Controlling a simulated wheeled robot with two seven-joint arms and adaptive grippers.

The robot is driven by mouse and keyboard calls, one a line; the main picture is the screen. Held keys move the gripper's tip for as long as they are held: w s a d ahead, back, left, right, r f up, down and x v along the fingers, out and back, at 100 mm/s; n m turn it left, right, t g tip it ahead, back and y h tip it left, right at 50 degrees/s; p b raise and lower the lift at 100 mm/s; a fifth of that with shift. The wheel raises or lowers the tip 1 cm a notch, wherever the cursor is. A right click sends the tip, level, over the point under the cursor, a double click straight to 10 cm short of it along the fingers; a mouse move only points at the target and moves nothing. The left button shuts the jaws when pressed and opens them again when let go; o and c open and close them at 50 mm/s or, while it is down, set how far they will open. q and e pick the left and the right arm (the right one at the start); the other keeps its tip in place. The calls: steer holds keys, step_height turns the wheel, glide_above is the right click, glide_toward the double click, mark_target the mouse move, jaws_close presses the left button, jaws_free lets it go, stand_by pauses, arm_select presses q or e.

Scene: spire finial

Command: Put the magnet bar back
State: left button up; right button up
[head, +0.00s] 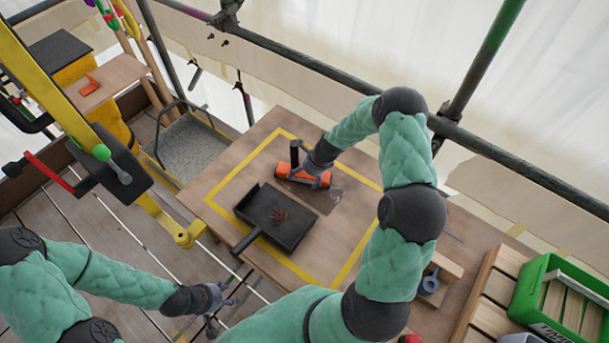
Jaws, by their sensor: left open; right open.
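The magnet bar (290,175), an orange bar with a dark upright handle, lies on the wooden table inside the yellow taped outline. My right gripper (308,172) is open at the magnet bar, over its right part; the gripper hides some of the bar, and I cannot tell if they touch. My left gripper (222,300) is open and empty, low at the left of the table's front edge.
The wooden table (215,190) has bare room at its left. A green crate (540,290) stands at the lower right beside wooden slats. A grey ring-shaped part (429,285) lies near a wooden block. Scaffold tubes (300,62) run behind the table. A yellow frame (60,90) stands at left.

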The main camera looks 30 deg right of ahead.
steer(key=p+v, duration=0.2)
steer(key=v, duration=0.9)
steer(key=shift+s+d+r, duration=0.1)
steer(key=shift+s+r, duration=0.05)
steer(key=shift+r, duration=0.4)
stand_by(0.7)
